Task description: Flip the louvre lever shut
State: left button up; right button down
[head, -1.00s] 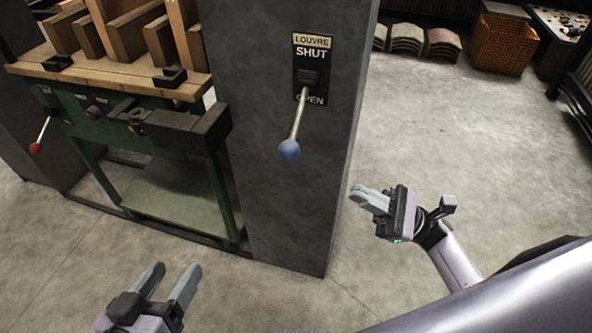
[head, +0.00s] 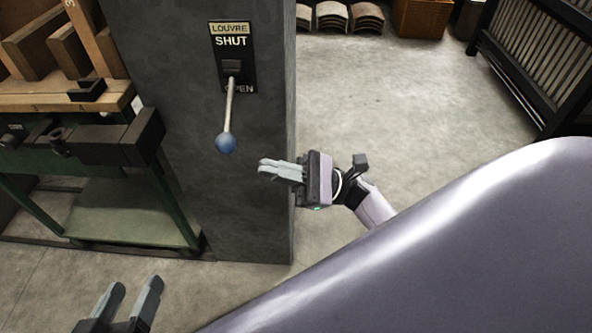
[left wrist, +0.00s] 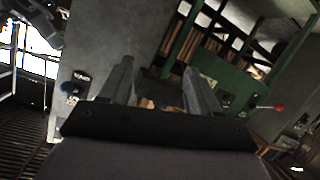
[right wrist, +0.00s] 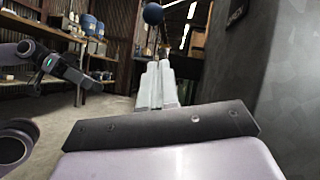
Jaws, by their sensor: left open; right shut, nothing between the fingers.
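The louvre lever (head: 229,112) hangs down from its plate (head: 233,57) on a dark grey pillar. Its blue ball knob (head: 226,144) is at the low end, by the OPEN label; SHUT is written above. My right gripper (head: 263,170) is shut and empty, just below and right of the knob and apart from it. In the right wrist view the blue knob (right wrist: 153,14) is beyond and above the shut fingertips (right wrist: 158,66). My left gripper (head: 138,283) is open and empty, low at the left.
A green workbench (head: 95,195) with a wooden top and a vise stands left of the pillar. A red-knobbed lever (left wrist: 278,107) shows in the left wrist view. Open concrete floor (head: 400,100) lies right of the pillar, with a dark slatted rack (head: 530,70) beyond.

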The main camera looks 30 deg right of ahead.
pick_arm(q)
jog(key=shift+d+f+p, duration=0.1)
jog(key=shift+d+p, duration=0.25)
jog(key=shift+p, duration=0.05)
pick_arm(e)
jog(key=a+r, duration=0.3)
jog(key=r, duration=0.2)
jog(key=shift+w+a+r, duration=0.15)
jog(key=shift+a, duration=0.2)
pick_arm(q)
jog(key=s+a+r+g+y+p, duration=0.1)
jog(key=a+p, duration=0.3)
jog(key=p, duration=0.6)
jog(key=s+a+r+g+y+p, duration=0.1)
jog(key=s+a+r+y+p, duration=0.2)
jog(key=p, duration=0.6)
jog(key=a+r, duration=0.1)
jog(key=a, duration=0.1)
jog(key=shift+a+n+y+p, duration=0.3)
jog(key=shift+p, duration=0.05)
pick_arm(e)
jog(key=s+a+r+m+t+h, duration=0.2)
jog(key=r+m+t+h, duration=0.8)
jog(key=m, duration=1.1)
notch_tip(320, 180, up, 2)
jog(key=shift+s+r+m+h, duration=0.2)
jog(key=shift+s+m+h, duration=0.2)
jog(key=shift+s, duration=0.2)
